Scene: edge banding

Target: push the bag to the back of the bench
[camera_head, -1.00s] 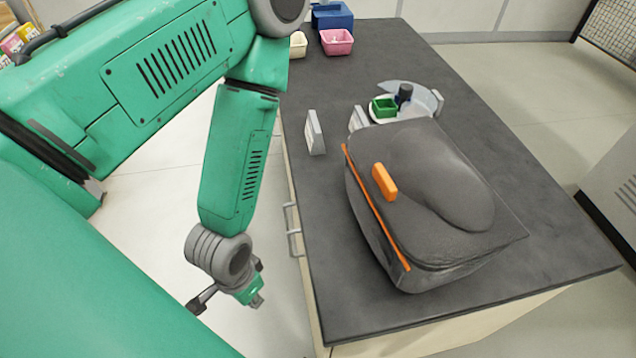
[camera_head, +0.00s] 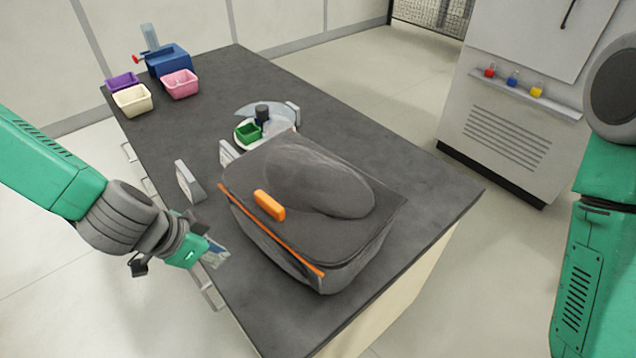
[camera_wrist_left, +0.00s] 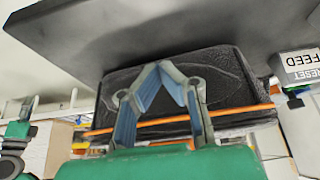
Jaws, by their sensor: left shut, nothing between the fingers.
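The bag (camera_head: 305,215) is dark grey with a rounded bulge on top, an orange tab and an orange strip along its left side. It rests on the dark bench (camera_head: 400,175) near the front end. My left gripper (camera_head: 218,254) is shut and empty at the bench's left edge, to the left of the bag and apart from it in the head view. In the left wrist view the fingertips (camera_wrist_left: 160,72) meet in front of the bag (camera_wrist_left: 225,92), whose orange strip crosses behind them. My right gripper is out of view; only part of my right arm shows.
Grey upright blocks (camera_head: 188,182) stand left of and behind the bag. A round tray with a green box (camera_head: 248,131) lies behind it. Pink (camera_head: 181,83), cream and purple bins sit at the far left. The bench is clear right of the tray.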

